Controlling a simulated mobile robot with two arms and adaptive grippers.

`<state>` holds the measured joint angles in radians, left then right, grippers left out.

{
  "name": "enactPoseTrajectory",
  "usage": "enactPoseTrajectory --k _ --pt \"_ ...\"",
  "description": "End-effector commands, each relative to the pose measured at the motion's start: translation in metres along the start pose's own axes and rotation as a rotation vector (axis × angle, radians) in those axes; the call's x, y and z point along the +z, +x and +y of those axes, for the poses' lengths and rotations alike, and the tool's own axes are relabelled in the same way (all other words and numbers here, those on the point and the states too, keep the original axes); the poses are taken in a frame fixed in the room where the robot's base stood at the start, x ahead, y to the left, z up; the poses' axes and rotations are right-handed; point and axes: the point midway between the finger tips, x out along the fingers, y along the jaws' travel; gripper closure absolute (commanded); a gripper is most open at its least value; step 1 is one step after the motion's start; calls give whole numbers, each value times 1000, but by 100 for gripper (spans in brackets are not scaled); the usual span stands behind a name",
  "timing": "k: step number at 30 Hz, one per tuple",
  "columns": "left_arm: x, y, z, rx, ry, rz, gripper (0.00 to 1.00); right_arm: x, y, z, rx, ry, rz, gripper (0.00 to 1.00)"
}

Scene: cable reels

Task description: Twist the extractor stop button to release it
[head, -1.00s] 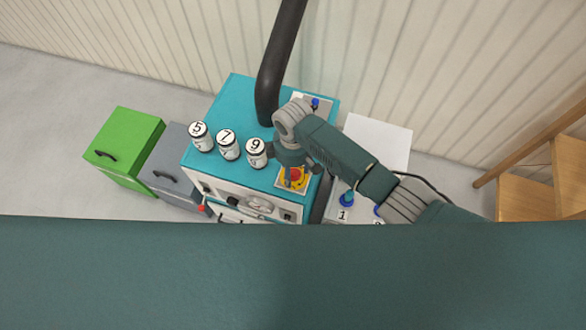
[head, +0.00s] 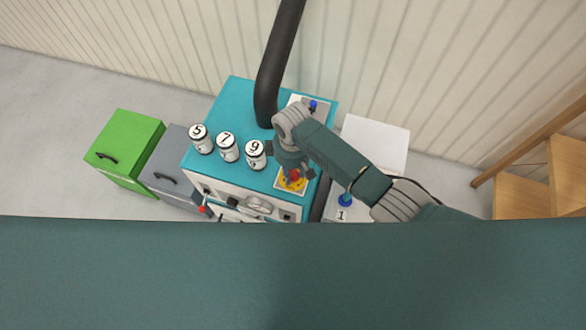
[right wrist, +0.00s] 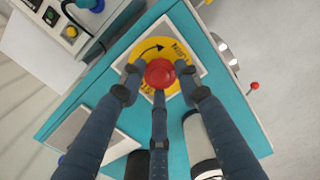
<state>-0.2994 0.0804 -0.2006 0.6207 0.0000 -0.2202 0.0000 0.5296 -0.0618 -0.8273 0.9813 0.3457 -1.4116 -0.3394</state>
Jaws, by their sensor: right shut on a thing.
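The extractor stop button (right wrist: 160,72) is a round red mushroom head on a yellow disc (right wrist: 148,50) with a black arrow and lettering. Its white plate lies on top of the teal cabinet (right wrist: 62,112). In the head view the button (head: 294,175) is partly hidden by my right gripper (head: 295,176). In the right wrist view the three dark fingers of my right gripper (right wrist: 160,78) reach down around the red head and are shut on it. My left gripper is not in view.
Three white jars marked 5 (head: 201,140), 7 (head: 228,147) and 9 (head: 255,156) stand left of the button. A thick black hose (head: 275,70) rises behind. A blue knob (head: 345,200) sits on the white unit at right. Green (head: 125,145) and grey boxes stand left.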

Motion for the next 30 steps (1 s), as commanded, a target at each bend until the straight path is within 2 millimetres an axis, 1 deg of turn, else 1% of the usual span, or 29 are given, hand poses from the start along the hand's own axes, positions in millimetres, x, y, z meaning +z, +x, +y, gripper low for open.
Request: enactPoseTrajectory --k 1,3,15,21,30 --pt "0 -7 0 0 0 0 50 -5 -5 -3 -5 38 12 93" --pt "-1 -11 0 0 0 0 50 -5 -5 -3 -5 96 12 93" --pt "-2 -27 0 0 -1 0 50 -6 -4 -1 -5 385 15 94" --pt "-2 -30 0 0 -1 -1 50 -6 -3 0 -5 468 14 94" --pt "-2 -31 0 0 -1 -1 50 -6 -2 0 -5 510 16 94"
